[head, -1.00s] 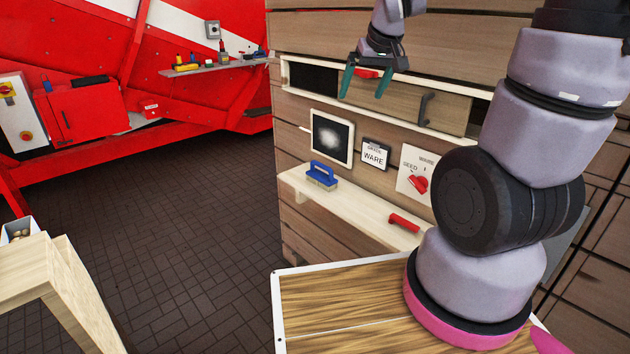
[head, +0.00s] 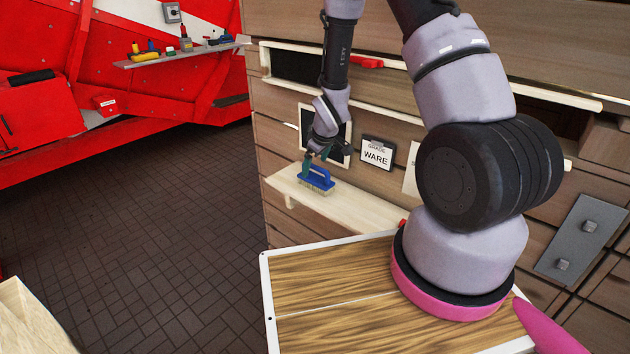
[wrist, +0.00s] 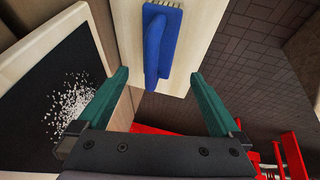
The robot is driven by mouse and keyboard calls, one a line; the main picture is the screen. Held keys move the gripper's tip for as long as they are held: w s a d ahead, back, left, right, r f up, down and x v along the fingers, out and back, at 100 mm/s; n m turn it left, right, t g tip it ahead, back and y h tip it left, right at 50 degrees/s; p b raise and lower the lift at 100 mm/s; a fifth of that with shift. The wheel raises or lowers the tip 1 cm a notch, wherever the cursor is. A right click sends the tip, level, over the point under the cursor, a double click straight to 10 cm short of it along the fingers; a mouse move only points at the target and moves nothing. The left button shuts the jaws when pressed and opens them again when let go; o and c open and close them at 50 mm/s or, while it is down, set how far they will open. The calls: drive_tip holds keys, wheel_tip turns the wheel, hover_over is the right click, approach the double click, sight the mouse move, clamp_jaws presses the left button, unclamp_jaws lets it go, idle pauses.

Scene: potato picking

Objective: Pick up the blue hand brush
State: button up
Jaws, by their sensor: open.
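The blue hand brush (head: 316,180) lies on a pale wooden shelf (head: 358,208) fixed to the plank wall, bristles down and blue handle up. My gripper (head: 318,156) is just above the brush in the head view, pointing down. In the wrist view the blue brush (wrist: 158,42) shows ahead of the fingertips, roughly midway between the two green fingers. My gripper (wrist: 160,82) is open there, with nothing between its fingers. A small gap seems to remain between fingers and brush; contact cannot be told.
A framed dark panel with white specks (wrist: 62,90) is close beside my left finger in the wrist view. A WARE sign (head: 377,153) hangs on the wall. A red-handled thing (head: 403,223) is partly hidden behind my arm. Dark tiled floor (head: 150,230) lies open at left.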

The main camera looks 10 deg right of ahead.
sight(312, 177)
drive_tip(key=shift+d+x, duration=0.2)
drive_tip(key=shift+x, duration=3.4)
drive_tip(key=c, duration=1.5)
drive_tip(key=shift+r, duration=5.1)
